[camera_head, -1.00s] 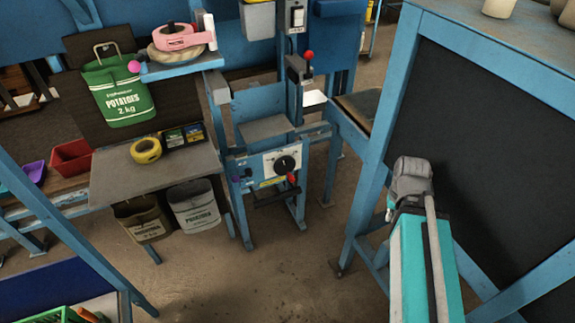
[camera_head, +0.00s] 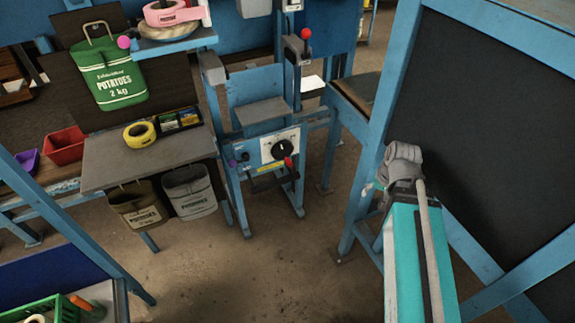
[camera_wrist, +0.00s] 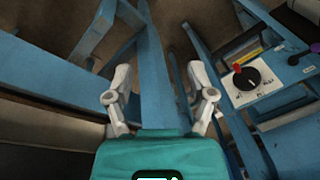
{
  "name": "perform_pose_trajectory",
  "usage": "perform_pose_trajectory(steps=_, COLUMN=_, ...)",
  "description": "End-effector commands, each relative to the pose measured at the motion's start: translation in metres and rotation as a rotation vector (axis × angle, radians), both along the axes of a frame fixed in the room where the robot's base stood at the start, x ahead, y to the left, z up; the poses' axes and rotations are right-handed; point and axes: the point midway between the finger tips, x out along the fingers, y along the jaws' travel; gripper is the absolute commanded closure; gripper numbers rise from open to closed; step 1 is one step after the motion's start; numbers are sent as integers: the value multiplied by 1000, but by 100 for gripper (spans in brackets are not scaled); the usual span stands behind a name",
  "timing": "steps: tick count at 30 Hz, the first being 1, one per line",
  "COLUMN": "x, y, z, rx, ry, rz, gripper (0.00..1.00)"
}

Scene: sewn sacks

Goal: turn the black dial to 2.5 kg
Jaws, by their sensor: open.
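The black dial (camera_head: 283,148) sits on a white plate (camera_head: 268,151) on the front of the blue stand. A red pointer or lever (camera_head: 288,162) shows at its lower right. In the wrist view the dial (camera_wrist: 246,79) is at the right, on its white panel with a red piece beside it; the scale marks are too small to read. My gripper (camera_wrist: 160,98) is open and empty, its two fingers apart, left of the dial and away from it.
A blue frame with a dark panel (camera_head: 490,130) stands right beside my arm. A grey side table (camera_head: 110,165) with a yellow tape roll (camera_head: 140,134) is left of the stand. A green potato sack (camera_head: 110,75) hangs behind. The floor (camera_head: 230,265) before the stand is clear.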

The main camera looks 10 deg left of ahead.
Motion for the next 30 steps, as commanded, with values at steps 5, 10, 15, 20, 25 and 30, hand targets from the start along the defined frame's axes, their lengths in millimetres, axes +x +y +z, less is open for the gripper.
perform_pose_trajectory(steps=5, x=23, y=30, z=-38, rx=109, ry=-68, rz=-41, gripper=29)
perform_pose_trajectory(steps=10, x=43, y=57, z=-60, rx=219, ry=-125, rz=-90, gripper=29)
perform_pose_trajectory(steps=15, x=62, y=84, z=-80, rx=332, ry=-174, rz=-144, gripper=29)
perform_pose_trajectory(steps=20, x=78, y=108, z=-97, rx=441, ry=-212, rz=-199, gripper=29)
perform_pose_trajectory(steps=25, x=95, y=132, z=-114, rx=558, ry=-244, rz=-265, gripper=29)
perform_pose_trajectory(steps=30, x=111, y=154, z=-129, rx=677, ry=-266, rz=-335, gripper=29)
